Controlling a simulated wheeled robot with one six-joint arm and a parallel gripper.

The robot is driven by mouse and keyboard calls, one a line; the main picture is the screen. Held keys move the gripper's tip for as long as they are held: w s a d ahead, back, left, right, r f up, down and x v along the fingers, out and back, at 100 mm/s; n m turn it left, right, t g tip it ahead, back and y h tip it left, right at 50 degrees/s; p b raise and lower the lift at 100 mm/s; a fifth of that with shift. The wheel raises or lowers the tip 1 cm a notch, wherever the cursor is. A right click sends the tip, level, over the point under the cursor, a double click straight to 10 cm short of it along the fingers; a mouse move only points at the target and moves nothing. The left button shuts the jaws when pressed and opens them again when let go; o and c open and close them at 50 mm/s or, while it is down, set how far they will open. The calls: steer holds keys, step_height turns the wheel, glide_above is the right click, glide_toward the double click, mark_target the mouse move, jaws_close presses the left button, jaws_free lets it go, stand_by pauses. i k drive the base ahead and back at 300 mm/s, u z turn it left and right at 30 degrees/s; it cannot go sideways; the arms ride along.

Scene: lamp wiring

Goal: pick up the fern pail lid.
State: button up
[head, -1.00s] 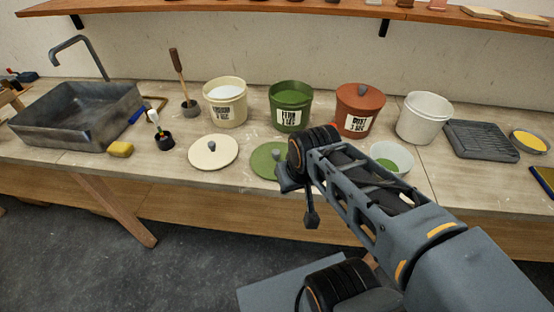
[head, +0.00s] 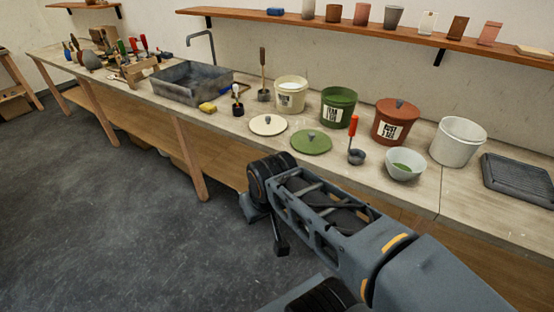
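The fern pail lid is a flat green disc with a small grey knob (head: 311,142). It lies on the bench near its front edge, in full view. The green fern pail (head: 338,107) stands open just behind it to the right. My gripper (head: 267,228) hangs in front of the bench edge, nearer than the lid and to its lower left in the picture, apart from it. Its fingers are dark and partly hidden by my wrist, so I cannot see whether they are open.
A cream lid (head: 268,125) lies left of the green one, before the cream pail (head: 291,94). A red-handled tool in a small holder (head: 356,155) and a bowl (head: 405,164) stand to the right, near the rust pail (head: 396,122). Floor (head: 120,210) at left is clear.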

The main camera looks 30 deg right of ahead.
mark_target(309, 141)
steer(key=z, duration=0.15)
steer(key=k, duration=0.25)
steer(key=u, duration=0.75)
steer(key=i, duration=1.05)
steer(key=z, duration=1.45)
steer(key=i, duration=0.7)
steer(key=z, duration=0.8)
